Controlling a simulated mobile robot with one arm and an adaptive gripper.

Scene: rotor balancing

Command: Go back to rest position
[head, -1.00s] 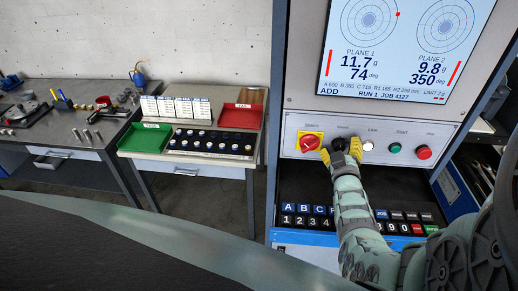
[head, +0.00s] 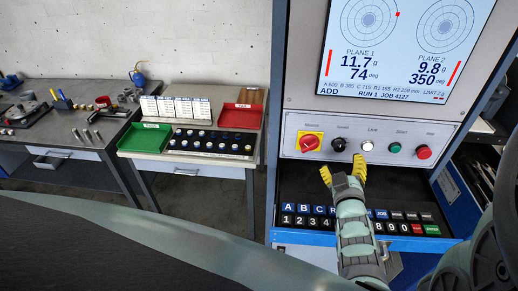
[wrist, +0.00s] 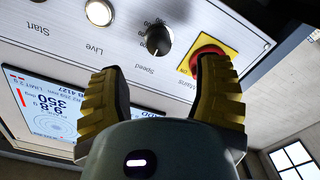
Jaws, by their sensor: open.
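My gripper (head: 343,174) is open and empty, with its yellow ribbed fingers apart, just below and in front of the control panel (head: 292,148) in the head view. The black speed knob (head: 339,145) is just above the fingers and apart from them. In the wrist view my gripper (wrist: 160,100) shows spread fingers with the speed knob (wrist: 158,39) beyond the gap between them. The red mains switch (head: 310,142) on its yellow plate is left of the knob. The white Live lamp (head: 367,146) is lit.
The screen (head: 393,50) above reads plane values. A keypad (head: 300,221) lies under the panel, partly hidden by my arm. Green start (head: 394,148) and red stop (head: 424,152) buttons are at right. A bench with a green tray (head: 145,138) and red tray (head: 235,117) stands left.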

